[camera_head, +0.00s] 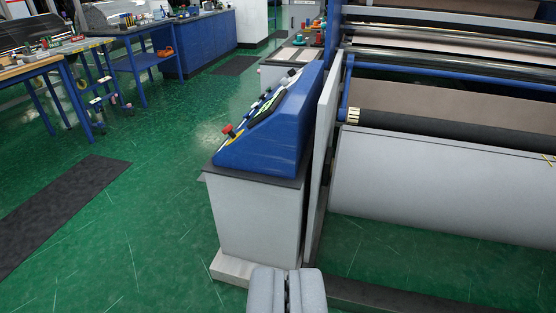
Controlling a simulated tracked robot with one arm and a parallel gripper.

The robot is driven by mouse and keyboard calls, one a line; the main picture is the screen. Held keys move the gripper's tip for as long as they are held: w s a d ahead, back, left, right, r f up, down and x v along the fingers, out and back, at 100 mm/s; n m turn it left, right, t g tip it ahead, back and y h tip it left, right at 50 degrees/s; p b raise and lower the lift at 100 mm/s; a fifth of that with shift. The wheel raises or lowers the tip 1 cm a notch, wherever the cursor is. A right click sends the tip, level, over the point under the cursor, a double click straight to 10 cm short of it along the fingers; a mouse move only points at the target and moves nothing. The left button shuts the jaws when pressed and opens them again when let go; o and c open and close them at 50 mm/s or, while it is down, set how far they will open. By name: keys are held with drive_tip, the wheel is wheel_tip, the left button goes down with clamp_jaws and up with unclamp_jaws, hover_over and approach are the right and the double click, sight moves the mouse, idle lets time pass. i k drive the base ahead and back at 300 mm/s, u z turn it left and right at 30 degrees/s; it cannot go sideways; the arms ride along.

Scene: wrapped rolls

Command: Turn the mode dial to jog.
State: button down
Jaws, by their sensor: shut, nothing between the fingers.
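A blue sloped control console (262,142) sits on a grey cabinet (257,222) in the middle of the view. Its control face is turned to the left and shows at a steep slant. A red button (228,130) is near its front end, and several small dark and light controls run up the slope behind it. I cannot tell which of them is the mode dial or where it points. My gripper (287,275) is at the bottom edge, its two grey fingers together and empty. It is in front of the cabinet and apart from it.
A large roller machine (440,185) with a pale roll stands directly right of the console. Workbenches (40,70) and a blue bench (205,42) hold tools at the upper left. A dark mat (55,210) lies on the green floor, which is open left of the console.

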sight(284, 81)
drive_tip(key=u, duration=0.05)
drive_tip(key=i, duration=1)
drive_tip(key=z, duration=0.05)
